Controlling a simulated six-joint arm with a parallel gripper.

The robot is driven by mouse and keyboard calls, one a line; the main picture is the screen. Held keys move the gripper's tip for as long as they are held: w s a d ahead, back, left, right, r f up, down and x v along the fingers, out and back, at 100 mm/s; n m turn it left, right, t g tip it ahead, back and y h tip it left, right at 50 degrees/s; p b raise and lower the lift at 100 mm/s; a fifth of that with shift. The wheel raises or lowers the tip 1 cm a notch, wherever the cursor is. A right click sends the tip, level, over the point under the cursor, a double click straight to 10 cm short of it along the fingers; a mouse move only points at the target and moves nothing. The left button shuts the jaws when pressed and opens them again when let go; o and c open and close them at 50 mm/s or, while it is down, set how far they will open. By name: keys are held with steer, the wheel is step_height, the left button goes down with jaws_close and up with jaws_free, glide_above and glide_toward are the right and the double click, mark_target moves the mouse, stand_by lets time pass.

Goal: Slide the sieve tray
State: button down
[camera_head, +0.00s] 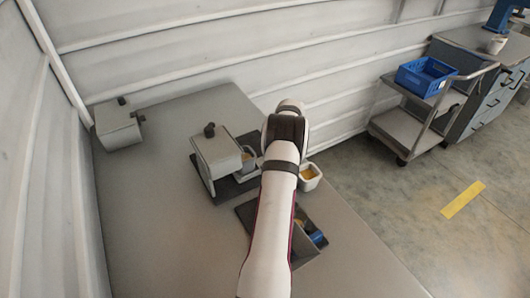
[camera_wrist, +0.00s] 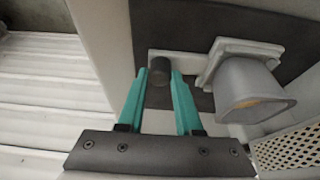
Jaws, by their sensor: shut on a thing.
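In the wrist view my gripper (camera_wrist: 160,76) has its two teal fingers shut on a dark round knob (camera_wrist: 160,68). The knob stands on a pale flat bar that reaches right toward a grey square-collared cup or spout (camera_wrist: 248,88) with a little tan material inside. A pale perforated panel (camera_wrist: 290,150), which looks like the sieve tray, shows at the lower right corner; its link to the knob cannot be told. In the head view the grey hopper (camera_head: 217,155) stands on a dark base. My arm hides the fingers and knob there.
A dark tray (camera_head: 308,249) with a blue item lies partly behind my arm. A grey box (camera_head: 118,127) stands at the far left. The table's front left is clear.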

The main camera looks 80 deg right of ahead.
steer(key=shift+s+d, duration=0.65)
steer(key=c, duration=0.6)
jaws_free()
steer(key=shift+r, duration=0.15)
steer(key=v, duration=1.5)
steer(key=shift+s+a+r, duration=0.1)
steer(key=shift+a+r, duration=0.15)
